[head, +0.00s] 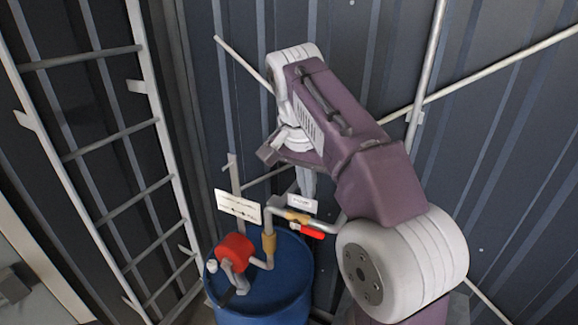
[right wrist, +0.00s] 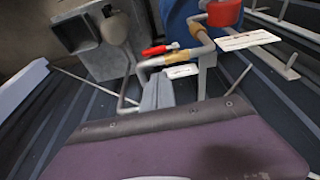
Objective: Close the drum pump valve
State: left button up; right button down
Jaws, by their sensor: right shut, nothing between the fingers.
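The drum pump has a red body (head: 234,252) on top of a blue drum (head: 262,290). Its pipe rises and runs right through a brass valve (head: 297,217). The valve's red handle (head: 312,231) lies close beside the pipe, roughly along it. In the right wrist view the red handle (right wrist: 158,50) shows just beyond the fingers, with the brass part (right wrist: 184,56) to its right. My right gripper (head: 307,192) is shut and empty, pointing down above and behind the pipe near the valve. I cannot tell whether it touches anything. My left gripper is not in view.
A white label plate (head: 238,206) stands by the pump, and a small tag (head: 303,203) is near the valve. A ladder (head: 110,150) stands at the left. A dark corrugated wall (head: 505,130) with pale bars is behind. A grey metal box (right wrist: 72,36) is in the wrist view.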

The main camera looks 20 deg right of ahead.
notch_tip(320, 180, up, 3)
jog(key=p, duration=0.1)
send_over(315, 229)
jog(key=s+a, duration=0.1)
jog(key=s, duration=0.1)
notch_tip(315, 229, down, 7)
jog(key=x, duration=0.5)
jog(key=shift+w+a+f, duration=0.25)
jog(key=shift+w+a, duration=0.05)
jog(key=shift+w, duration=0.1)
jog(key=shift+f, duration=0.25)
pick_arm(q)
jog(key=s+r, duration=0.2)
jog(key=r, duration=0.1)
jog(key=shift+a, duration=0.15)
pick_arm(e)
jog(key=shift+s+f, duration=0.1)
jog(key=shift+s, duration=0.15)
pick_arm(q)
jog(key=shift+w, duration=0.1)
pick_arm(e)
jog(key=shift+w, duration=0.15)
